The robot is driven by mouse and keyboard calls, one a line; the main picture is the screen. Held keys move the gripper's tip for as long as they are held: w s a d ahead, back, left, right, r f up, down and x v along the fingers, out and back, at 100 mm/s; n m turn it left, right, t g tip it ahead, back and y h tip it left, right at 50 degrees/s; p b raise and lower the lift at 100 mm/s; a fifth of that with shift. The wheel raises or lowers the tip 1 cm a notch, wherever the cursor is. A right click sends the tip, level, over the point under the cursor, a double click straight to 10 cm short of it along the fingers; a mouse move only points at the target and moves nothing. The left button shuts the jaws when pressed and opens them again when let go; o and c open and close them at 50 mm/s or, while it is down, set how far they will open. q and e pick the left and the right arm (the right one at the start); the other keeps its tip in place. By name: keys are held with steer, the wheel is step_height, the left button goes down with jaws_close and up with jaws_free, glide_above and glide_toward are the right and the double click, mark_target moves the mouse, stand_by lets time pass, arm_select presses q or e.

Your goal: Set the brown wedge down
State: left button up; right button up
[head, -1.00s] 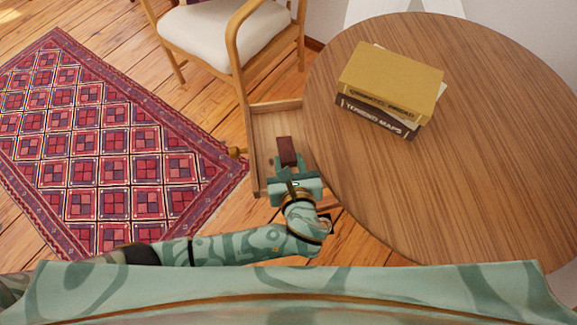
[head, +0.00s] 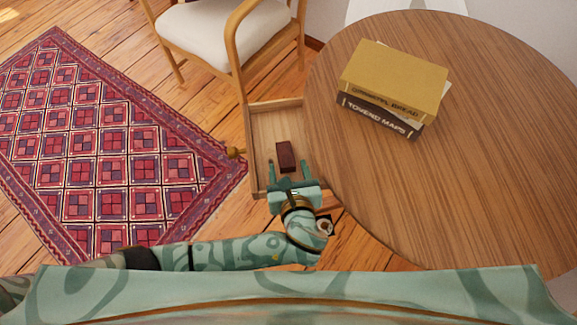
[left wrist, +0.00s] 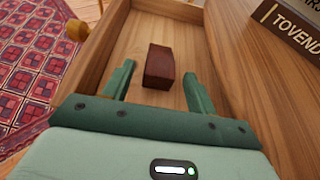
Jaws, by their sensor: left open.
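The brown wedge (head: 286,157) is a small dark red-brown block lying on the floor of the open wooden drawer (head: 262,125). In the left wrist view the wedge (left wrist: 159,67) rests on the drawer bottom, clear of the side walls. My left gripper (head: 289,170) is open, with its fingers just on the near side of the wedge. In the left wrist view the fingertips (left wrist: 158,75) stand apart on either side of the wedge's near end, with gaps to it. My right gripper is not in view.
The drawer sits beside the round wooden table (head: 480,170), its knob (head: 236,152) on the left. Two stacked books (head: 393,82) lie on the table. A chair (head: 222,35) stands behind the drawer, and a red patterned rug (head: 120,140) lies to the left.

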arm_select(q)
steer(key=p+v, duration=0.3)
steer(key=v, duration=0.8)
steer(key=shift+s, duration=0.15)
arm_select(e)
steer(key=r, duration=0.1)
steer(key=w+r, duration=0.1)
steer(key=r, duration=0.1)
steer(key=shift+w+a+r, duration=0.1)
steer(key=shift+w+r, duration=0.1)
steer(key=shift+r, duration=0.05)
